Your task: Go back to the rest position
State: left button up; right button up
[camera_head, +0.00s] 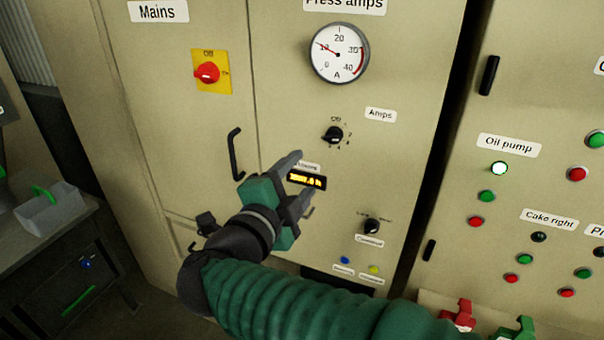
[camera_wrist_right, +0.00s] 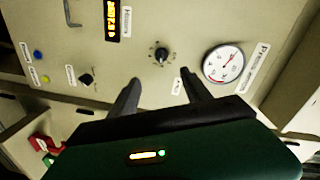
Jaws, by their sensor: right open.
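My right gripper (camera_head: 302,180) is open and empty in front of the beige control cabinet (camera_head: 285,60). In the head view its fingers lie on either side of the lit orange display (camera_head: 306,180). In the right wrist view the two fingers (camera_wrist_right: 160,90) point at the panel, with a black rotary knob (camera_wrist_right: 161,55) beyond the gap between them. That knob, labelled Amps, also shows in the head view (camera_head: 333,135). I cannot tell the exact distance from fingers to panel. My left gripper is not in view.
The Mains switch (camera_head: 207,73) is red on yellow. An Amps gauge (camera_head: 338,54) sits higher up. A black handle (camera_head: 235,154) sticks out left of my gripper. The right cabinet has a lit Oil pump lamp (camera_head: 499,168) and several buttons. A table with a grey bin (camera_head: 50,212) stands left.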

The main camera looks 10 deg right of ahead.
jog(key=w+f+n+y, duration=0.2)
jog(key=f+n+y, duration=0.3)
jog(key=f+n, duration=0.25)
jog(key=w+f+n+y, duration=0.3)
jog(key=f+n+y, duration=0.2)
jog(key=f+n, duration=0.3)
jog(key=s+d+f+n+g, duration=0.2)
jog(key=s+d+f+g, duration=0.3)
jog(key=s+f, duration=0.5)
jog(key=s+d+f+n+g, duration=0.3)
jog(key=s+d+f+g, duration=0.2)
jog(key=s+f, duration=0.6)
jog(key=shift+s+d+f+g, duration=0.15)
jog(key=shift+s+g, duration=0.55)
jog(key=shift+s, duration=0.2)
